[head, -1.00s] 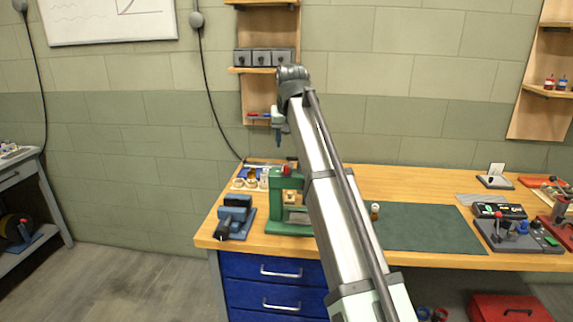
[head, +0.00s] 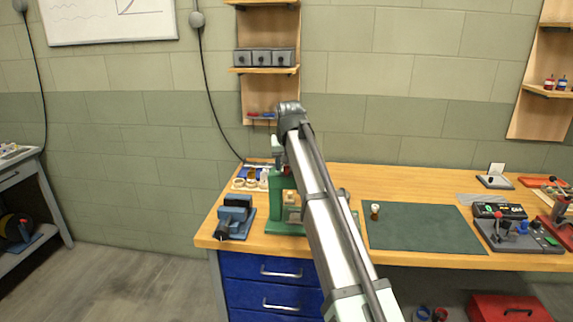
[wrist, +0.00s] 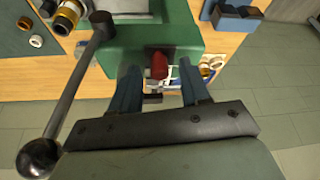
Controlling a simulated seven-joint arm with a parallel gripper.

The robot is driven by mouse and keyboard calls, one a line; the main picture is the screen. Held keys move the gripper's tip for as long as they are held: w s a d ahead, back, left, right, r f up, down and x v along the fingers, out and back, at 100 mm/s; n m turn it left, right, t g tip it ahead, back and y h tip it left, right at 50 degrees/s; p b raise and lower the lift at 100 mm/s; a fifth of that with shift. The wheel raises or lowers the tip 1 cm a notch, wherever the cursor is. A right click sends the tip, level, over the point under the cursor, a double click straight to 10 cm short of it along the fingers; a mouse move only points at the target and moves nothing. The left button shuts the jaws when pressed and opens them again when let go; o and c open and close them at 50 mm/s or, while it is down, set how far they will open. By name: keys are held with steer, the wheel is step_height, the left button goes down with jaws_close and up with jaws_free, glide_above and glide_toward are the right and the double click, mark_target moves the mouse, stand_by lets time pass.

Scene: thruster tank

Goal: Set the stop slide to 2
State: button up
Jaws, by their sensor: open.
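The green press (head: 279,183) stands on the left part of the wooden bench, partly hidden by my arm. In the wrist view its green body (wrist: 190,32) fills the top middle. A red knob (wrist: 158,63), which may belong to the stop slide, sits at the edge of this body. My gripper (wrist: 158,68) is open, with one blue-grey finger on each side of the red knob, apart from it. In the head view my gripper (head: 277,158) is at the top of the press. No scale numbers can be read, so the slide's setting cannot be told.
A lever with a black ball end (wrist: 40,158) reaches past my gripper on the left in the wrist view. A blue vise (head: 235,215) stands left of the press. A dark green mat (head: 425,232) lies to the right, mostly clear.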

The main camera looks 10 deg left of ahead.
steer(key=shift+c, duration=0.4)
jaws_close()
